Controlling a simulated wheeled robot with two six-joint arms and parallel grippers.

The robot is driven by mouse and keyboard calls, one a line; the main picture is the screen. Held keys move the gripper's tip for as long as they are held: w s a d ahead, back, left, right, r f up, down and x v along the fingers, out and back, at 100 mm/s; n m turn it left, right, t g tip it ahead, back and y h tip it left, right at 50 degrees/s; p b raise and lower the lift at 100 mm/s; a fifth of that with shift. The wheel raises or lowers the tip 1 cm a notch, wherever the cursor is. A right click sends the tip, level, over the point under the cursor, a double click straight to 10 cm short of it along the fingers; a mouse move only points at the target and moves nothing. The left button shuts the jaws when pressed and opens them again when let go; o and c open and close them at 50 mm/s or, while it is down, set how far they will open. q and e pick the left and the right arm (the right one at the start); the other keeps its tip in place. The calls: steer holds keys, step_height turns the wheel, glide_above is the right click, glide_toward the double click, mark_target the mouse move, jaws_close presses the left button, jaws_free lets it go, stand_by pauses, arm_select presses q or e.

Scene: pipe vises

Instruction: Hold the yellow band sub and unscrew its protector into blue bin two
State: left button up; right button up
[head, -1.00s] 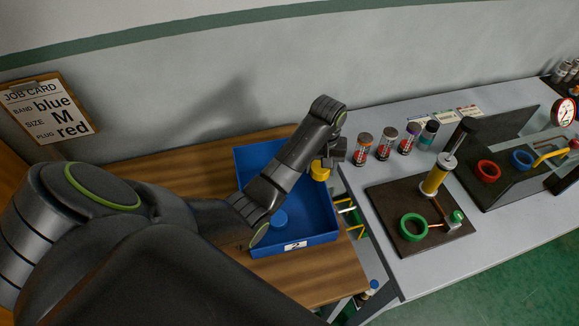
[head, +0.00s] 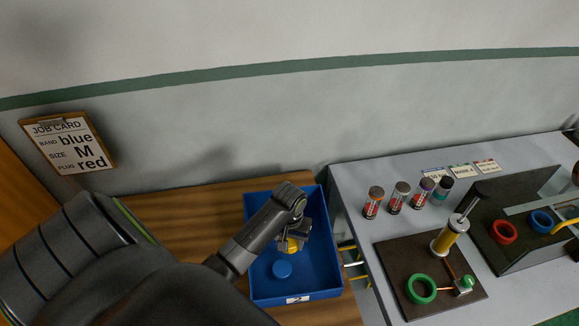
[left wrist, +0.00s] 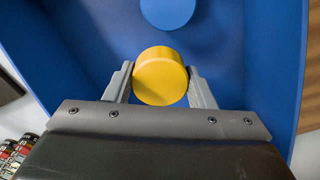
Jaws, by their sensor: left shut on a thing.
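My left gripper (head: 295,236) is over blue bin two (head: 318,294). It is shut on a round yellow protector (head: 293,245). The yellow protector (left wrist: 160,76) also shows between both fingers in the left wrist view, with the blue bin floor behind it. A blue round cap (head: 282,269) lies on the bin floor; it shows at the top of the left wrist view (left wrist: 167,8). I cannot tell how high the protector is above the floor. A yellow band sub cannot be made out for certain. My right gripper is not in view.
The bin stands on a wooden table (head: 170,205). The grey bench (head: 345,185) at right bears several banded subs (head: 398,197), a dark board (head: 400,255) with a yellow cylinder (head: 445,240) and green ring (head: 421,289), and a dark vise stand (head: 500,250).

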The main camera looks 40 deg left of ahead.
arm_select(q)
steer(key=shift+f+p, duration=0.35)
steer(key=shift+f, duration=1.8)
steer(key=shift+f, duration=0.1)
steer(key=o, duration=1.1)
step_height(320, 180, up, 12)
steer(key=shift+r+b, duration=0.15)
steer(key=shift+b, duration=0.95)
